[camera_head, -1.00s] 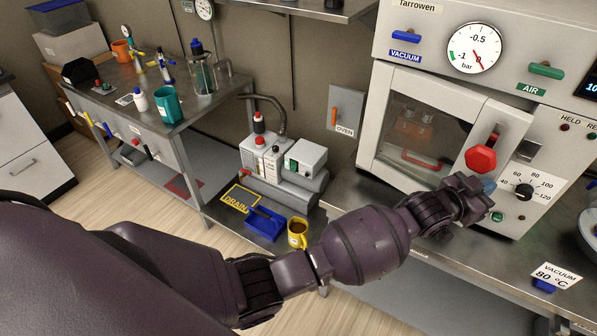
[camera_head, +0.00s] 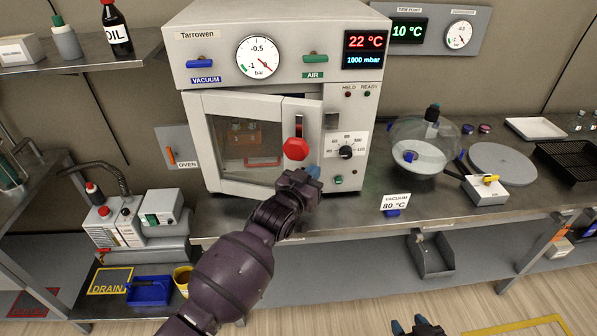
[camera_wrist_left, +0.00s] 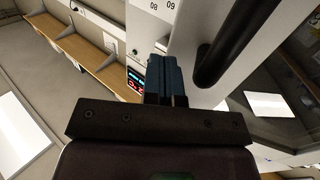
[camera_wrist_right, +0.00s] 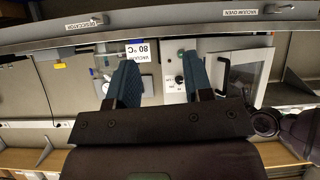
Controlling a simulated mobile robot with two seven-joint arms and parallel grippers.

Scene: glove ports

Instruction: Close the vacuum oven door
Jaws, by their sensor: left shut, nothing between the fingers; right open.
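The vacuum oven (camera_head: 300,60) stands on the bench in the head view. Its white-framed glass door (camera_head: 250,188) is ajar, with its right edge swung out and a dark gap along the top. The door carries a red knob on its handle (camera_head: 295,149). My left gripper (camera_head: 313,180) is shut and empty, just below the knob by the door's lower right edge; I cannot tell whether it touches. The left wrist view shows its closed blue fingers (camera_wrist_left: 165,78) beside the dark handle bar (camera_wrist_left: 232,45). My right gripper (camera_wrist_right: 160,82) is open and empty, low in front of the bench.
A dial (camera_head: 345,152) is on the oven's right panel. Right of the oven are a "VACUUM 80 °C" card (camera_head: 395,202), a glass desiccator (camera_head: 422,150) and a round grey plate (camera_head: 502,164). A pump (camera_head: 140,225) stands at the left. Bench in front of the oven is mostly clear.

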